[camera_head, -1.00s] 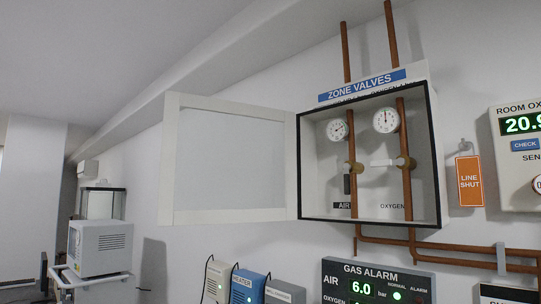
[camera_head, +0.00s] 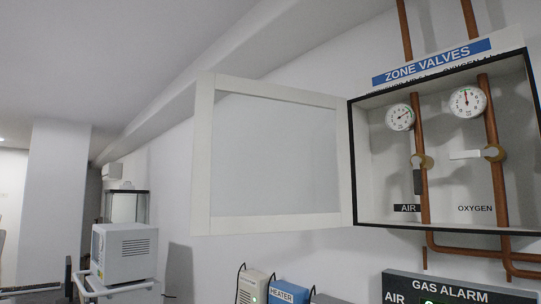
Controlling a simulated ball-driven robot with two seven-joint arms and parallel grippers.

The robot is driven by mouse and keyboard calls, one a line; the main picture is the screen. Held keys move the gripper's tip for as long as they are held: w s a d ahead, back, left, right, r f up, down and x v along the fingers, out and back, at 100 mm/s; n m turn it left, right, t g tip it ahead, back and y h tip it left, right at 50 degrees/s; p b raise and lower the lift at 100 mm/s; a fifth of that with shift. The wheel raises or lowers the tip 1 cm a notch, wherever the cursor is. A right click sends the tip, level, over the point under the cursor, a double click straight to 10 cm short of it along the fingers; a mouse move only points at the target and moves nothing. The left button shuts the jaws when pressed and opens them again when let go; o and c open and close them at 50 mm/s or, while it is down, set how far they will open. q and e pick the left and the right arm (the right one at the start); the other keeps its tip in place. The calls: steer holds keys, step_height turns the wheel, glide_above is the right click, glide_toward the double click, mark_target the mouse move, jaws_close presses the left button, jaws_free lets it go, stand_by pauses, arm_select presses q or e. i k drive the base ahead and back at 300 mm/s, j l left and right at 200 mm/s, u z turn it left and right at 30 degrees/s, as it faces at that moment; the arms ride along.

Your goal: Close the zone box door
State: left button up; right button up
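The zone box (camera_head: 357,183) is on the wall at the right, under a blue "ZONE VALVES" sign (camera_head: 434,62). Its door (camera_head: 202,160), a white frame with a pale clear panel, is hinged on the box's left side and stands wide open to the left. Inside the box are two round gauges, an air valve (camera_head: 421,162) with its handle pointing down, and an oxygen valve (camera_head: 492,153) with its handle pointing sideways to the left. Neither of my grippers shows in the head view.
A gas alarm panel (camera_head: 455,290) is below the box, with copper pipes (camera_head: 470,250) above it. A heater unit (camera_head: 289,293) is at the bottom middle. A white machine on a cart (camera_head: 124,252) stands at the lower left. The space before the door looks clear.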

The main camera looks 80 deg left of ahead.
mark_target(201, 224)
steer(key=k+j, duration=0.1)
steer(key=j, duration=0.4)
steer(key=k+j, duration=0.1)
steer(key=j, duration=0.4)
steer(key=k+j, duration=0.1)
steer(key=j, duration=0.4)
steer(key=k+j, duration=0.1)
steer(key=j, duration=0.35)
steer(key=k+j, duration=0.1)
steer(key=j, duration=0.4)
steer(key=k+j, duration=0.1)
steer(key=j, duration=0.4)
steer(key=k+j, duration=0.1)
steer(key=j, duration=0.4)
